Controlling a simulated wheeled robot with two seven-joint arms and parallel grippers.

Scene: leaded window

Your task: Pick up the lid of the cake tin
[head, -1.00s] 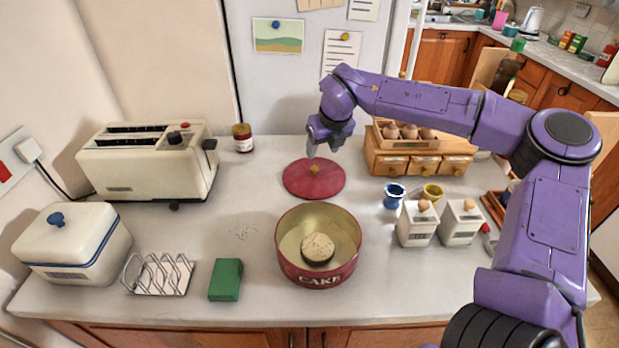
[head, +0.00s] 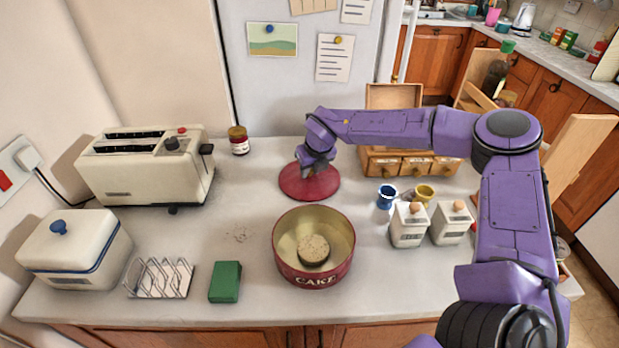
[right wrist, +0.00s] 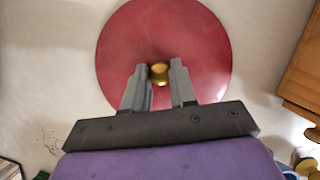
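The red round lid (head: 310,186) lies flat on the worktop behind the cake tin (head: 314,270). The open red tin holds a small round cake (head: 313,250). My right gripper (head: 308,171) is down over the middle of the lid and hides its knob in the head view. In the right wrist view the brass knob (right wrist: 159,73) shows between the tips of the two fingers of the right gripper (right wrist: 159,82), with a small gap on each side. The fingers are apart, and the lid (right wrist: 200,50) shows around them. My left gripper is not in view.
A wooden drawer box (head: 385,162) stands to the right of the lid. Blue (head: 387,196) and yellow (head: 424,193) cups and two white canisters (head: 409,225) stand right of the tin. A toaster (head: 145,170) is at left.

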